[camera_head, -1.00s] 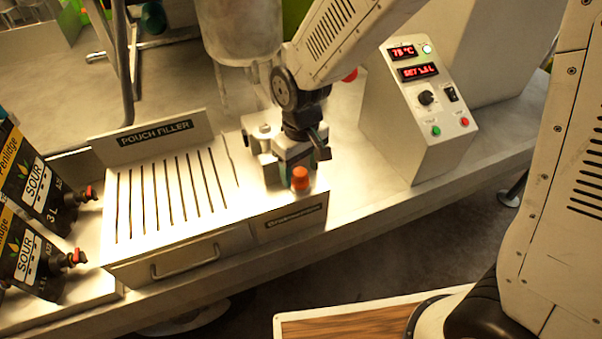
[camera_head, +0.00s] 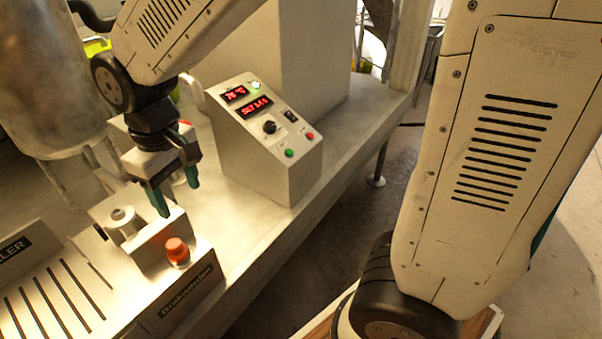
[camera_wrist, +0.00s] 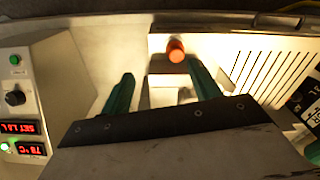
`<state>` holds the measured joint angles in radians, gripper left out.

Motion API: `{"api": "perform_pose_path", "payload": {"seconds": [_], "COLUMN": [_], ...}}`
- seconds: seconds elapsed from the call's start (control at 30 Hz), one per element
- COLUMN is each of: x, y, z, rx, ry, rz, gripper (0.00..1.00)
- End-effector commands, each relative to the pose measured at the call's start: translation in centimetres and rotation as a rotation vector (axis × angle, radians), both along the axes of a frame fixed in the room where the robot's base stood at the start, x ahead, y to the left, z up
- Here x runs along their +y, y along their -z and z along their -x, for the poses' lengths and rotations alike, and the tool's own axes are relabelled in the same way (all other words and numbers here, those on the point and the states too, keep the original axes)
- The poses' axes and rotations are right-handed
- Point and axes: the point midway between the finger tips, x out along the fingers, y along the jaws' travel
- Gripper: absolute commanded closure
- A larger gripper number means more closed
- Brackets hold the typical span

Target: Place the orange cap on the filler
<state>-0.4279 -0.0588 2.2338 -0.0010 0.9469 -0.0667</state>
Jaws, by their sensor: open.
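The orange cap (camera_head: 177,251) stands on the front corner of the pouch filler (camera_head: 133,319), near its label. It also shows in the wrist view (camera_wrist: 176,49), beyond and between my fingertips. A pale round spout-like fitting (camera_head: 124,222) stands on the filler's raised block, left of the cap. My gripper (camera_head: 178,200) has green fingers, spread apart with nothing between them. It hangs above and behind the cap, over the filler's raised block, apart from the cap. In the wrist view my fingers (camera_wrist: 164,88) point toward the cap.
A control box (camera_head: 265,135) with red displays and buttons stands right of the filler. A steel tank (camera_head: 50,85) hangs at the left. The slotted filler tray (camera_head: 45,310) is at lower left. The bench edge drops to the floor on the right.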

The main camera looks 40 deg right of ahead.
Motion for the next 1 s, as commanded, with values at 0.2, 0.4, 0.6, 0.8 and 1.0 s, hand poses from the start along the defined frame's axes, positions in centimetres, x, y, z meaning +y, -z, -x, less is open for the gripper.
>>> {"api": "perform_pose_path", "payload": {"seconds": [0.2,0.4,0.6,0.8,1.0], "x": [-9.2,-14.4,-16.3,-16.6,-16.6], "y": [-5.0,-6.5,-6.4,-6.3,-6.3], "z": [6.3,13.1,17.0,17.8,17.7], "rx": [-0.046,-0.078,-0.092,-0.093,-0.093], "ry": [0.212,0.386,0.482,0.499,0.497], "rz": [-0.016,-0.022,-0.023,-0.022,-0.022], "gripper": [0.38,0.38,0.38,0.38,0.38]}}
